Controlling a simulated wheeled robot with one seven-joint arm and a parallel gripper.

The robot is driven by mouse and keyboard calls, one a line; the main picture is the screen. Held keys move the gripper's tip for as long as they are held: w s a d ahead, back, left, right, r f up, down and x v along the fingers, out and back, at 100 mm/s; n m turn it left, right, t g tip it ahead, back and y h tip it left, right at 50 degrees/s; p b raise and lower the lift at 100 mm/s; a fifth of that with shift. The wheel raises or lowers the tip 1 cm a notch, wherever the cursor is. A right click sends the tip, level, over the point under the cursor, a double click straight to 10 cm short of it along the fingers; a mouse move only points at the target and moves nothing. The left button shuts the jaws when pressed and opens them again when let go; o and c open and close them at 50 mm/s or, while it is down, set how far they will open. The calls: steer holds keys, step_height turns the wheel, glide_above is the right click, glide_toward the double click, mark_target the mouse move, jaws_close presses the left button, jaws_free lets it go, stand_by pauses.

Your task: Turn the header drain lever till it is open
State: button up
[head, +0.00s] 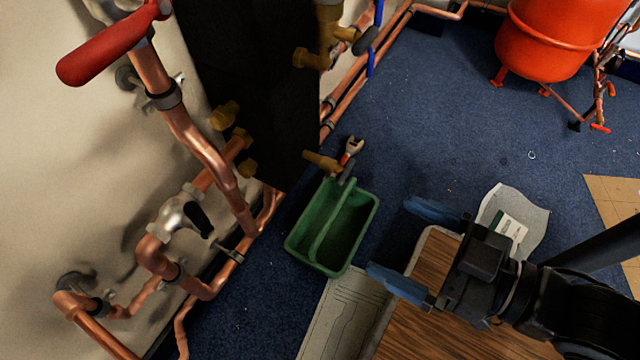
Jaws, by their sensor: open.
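Several levers show on the pipework, and no label tells which one is the header drain lever. A black lever (198,219) sits on a silver valve low on the copper pipes, tilted down to the right. A large red lever (105,45) is at the upper left, and a blue lever (375,40) is at the top centre. A brass fitting (322,161) with a small grey handle (347,168) sticks out above the green caddy. My gripper (390,236) is open and empty, its blue fingers pointing left, right of the caddy and apart from all the levers.
The green caddy (368,203) stands on the blue carpet beside the pipes. Paper and a booklet (510,227) lie near my gripper. A wooden-topped surface (430,310) is below my arm. An orange vessel (552,35) stands at the back. Carpet in the upper right is mostly clear.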

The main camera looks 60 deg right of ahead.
steer(key=w, duration=0.1)
steer(key=t+y+p, duration=0.2)
steer(key=p, duration=0.7)
glide_toward(350, 172)
steer(key=w, duration=0.4)
steer(key=shift+n, duration=0.4)
steer(key=w, duration=0.2)
steer(key=w+b, duration=0.1)
steer(key=w, duration=0.1)
steer(key=w+b, duration=0.1)
steer(key=w, duration=0.2)
steer(key=shift+a+f, duration=0.1)
steer(key=shift+a, duration=0.3)
steer(key=shift+c, duration=0.3)
steer(key=c, duration=0.9)
